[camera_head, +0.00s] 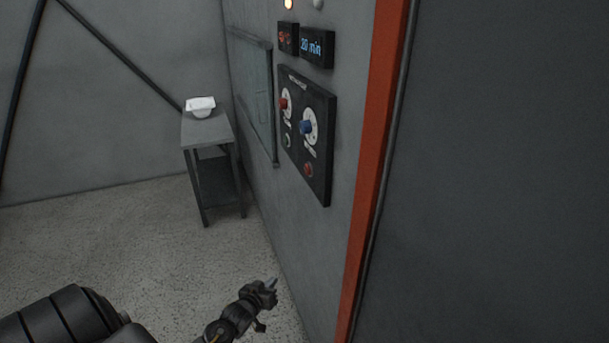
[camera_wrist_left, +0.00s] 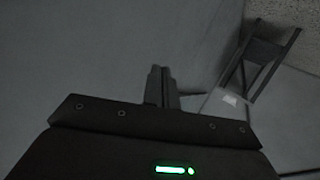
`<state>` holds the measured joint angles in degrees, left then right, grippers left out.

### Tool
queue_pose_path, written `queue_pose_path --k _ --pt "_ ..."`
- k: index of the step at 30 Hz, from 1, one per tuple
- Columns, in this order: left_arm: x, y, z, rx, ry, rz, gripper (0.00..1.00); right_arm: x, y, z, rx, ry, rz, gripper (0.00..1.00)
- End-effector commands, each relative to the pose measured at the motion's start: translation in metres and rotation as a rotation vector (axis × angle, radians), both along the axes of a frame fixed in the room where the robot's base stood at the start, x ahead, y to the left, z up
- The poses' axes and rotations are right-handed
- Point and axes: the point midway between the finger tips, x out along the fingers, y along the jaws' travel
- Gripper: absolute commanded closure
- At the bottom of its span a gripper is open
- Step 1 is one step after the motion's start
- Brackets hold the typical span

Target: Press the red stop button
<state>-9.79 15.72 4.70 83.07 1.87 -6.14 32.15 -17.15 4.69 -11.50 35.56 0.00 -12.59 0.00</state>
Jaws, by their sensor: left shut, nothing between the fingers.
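The red stop button (camera_head: 308,170) is a small round button at the lower right of a black control panel (camera_head: 318,180) on the grey wall. Above it on the panel are a red knob (camera_head: 283,103) and a blue knob (camera_head: 306,127) on white dials. A pale button (camera_head: 289,141) sits at the lower left. My left gripper (camera_head: 271,284) is below the panel, apart from it, near the wall's foot in the picture. Its fingers (camera_wrist_left: 161,86) are together and empty in the left wrist view. The button does not show in the wrist view. My right gripper is not in view.
A display reading "20 min" (camera_head: 317,48) is above the panel. An orange-red post (camera_head: 377,130) stands right of it. A small grey table (camera_head: 208,129) with a white bowl-like item (camera_head: 201,107) stands at the back. The floor between is clear.

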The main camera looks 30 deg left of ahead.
Motion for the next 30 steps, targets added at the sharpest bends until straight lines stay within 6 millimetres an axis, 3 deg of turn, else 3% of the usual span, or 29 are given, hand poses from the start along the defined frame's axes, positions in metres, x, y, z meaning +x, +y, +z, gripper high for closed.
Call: queue_pose_path --k 1,6,9,12,15,18,21,30 --pt "0.013 0.008 0.040 -0.008 -0.070 0.008 1.00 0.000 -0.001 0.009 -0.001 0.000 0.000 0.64" --pt "0.041 0.026 0.154 -0.049 -0.292 0.021 1.00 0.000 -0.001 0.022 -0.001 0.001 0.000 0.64" --pt "0.048 0.032 0.217 -0.074 -0.411 0.016 1.00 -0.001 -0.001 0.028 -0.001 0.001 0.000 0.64" --pt "0.050 0.035 0.271 -0.093 -0.514 0.006 1.00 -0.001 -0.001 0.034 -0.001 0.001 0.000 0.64" --pt "0.049 0.036 0.312 -0.108 -0.592 -0.006 1.00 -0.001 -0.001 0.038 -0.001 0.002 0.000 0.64" --pt "0.047 0.036 0.340 -0.119 -0.644 -0.017 1.00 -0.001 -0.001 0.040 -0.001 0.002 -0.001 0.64" --pt "0.045 0.036 0.355 -0.123 -0.673 -0.025 1.00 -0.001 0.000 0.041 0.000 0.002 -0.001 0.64" --pt "0.044 0.036 0.360 -0.127 -0.684 -0.027 1.00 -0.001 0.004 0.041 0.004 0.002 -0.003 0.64"
